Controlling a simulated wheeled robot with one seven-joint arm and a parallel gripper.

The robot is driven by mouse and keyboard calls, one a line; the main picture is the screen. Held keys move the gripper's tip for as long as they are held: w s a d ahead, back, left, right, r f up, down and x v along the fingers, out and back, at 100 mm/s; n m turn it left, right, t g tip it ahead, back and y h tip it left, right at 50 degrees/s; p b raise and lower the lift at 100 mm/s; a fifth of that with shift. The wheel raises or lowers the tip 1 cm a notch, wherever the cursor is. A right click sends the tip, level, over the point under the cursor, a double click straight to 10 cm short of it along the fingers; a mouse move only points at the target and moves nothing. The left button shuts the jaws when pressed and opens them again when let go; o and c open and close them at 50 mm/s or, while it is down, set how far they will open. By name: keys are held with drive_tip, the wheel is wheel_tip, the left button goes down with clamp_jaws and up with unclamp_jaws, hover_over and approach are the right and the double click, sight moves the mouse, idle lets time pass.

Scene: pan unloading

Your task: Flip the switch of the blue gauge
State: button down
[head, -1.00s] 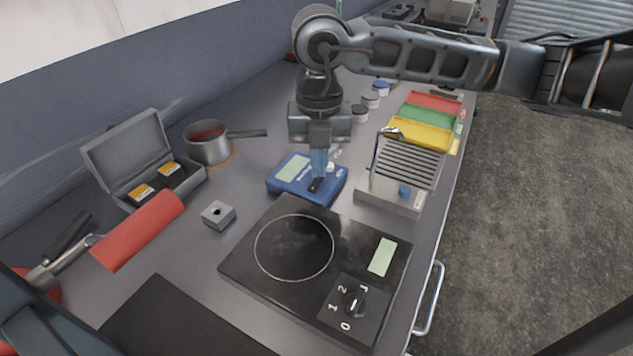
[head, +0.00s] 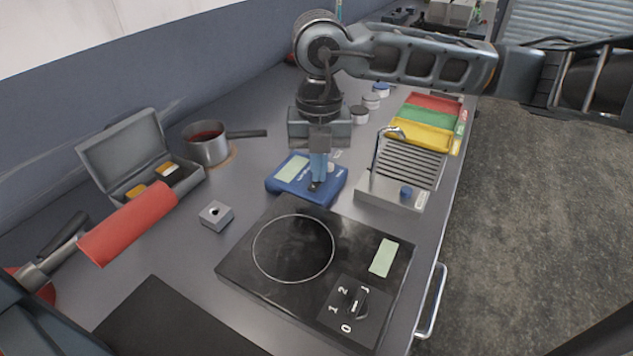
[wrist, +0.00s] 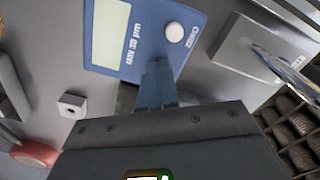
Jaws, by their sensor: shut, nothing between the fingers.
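The blue gauge (head: 283,186) lies on the bench, with a pale display on its left part. It also shows in the wrist view (wrist: 150,35), with its display, lettering and a round white knob (wrist: 174,31). My gripper (head: 317,186) points down over the front right part of the gauge. Its blue fingers (wrist: 156,75) are shut with nothing between them. The fingertips are at the gauge's near edge in the wrist view and hide that part. A dark switch part (head: 314,187) shows at the fingertips in the head view; its position is unclear.
A black hotplate (head: 235,265) lies in front of the gauge. A metal slatted device (head: 390,193) with a curved handle stands close on the right. A small grey block (head: 216,215), a pot (head: 206,150) and an open box (head: 125,150) are to the left.

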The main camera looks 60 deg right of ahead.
drive_tip(key=shift+r+p, duration=1.4)
drive_tip(key=shift+r, duration=2.05)
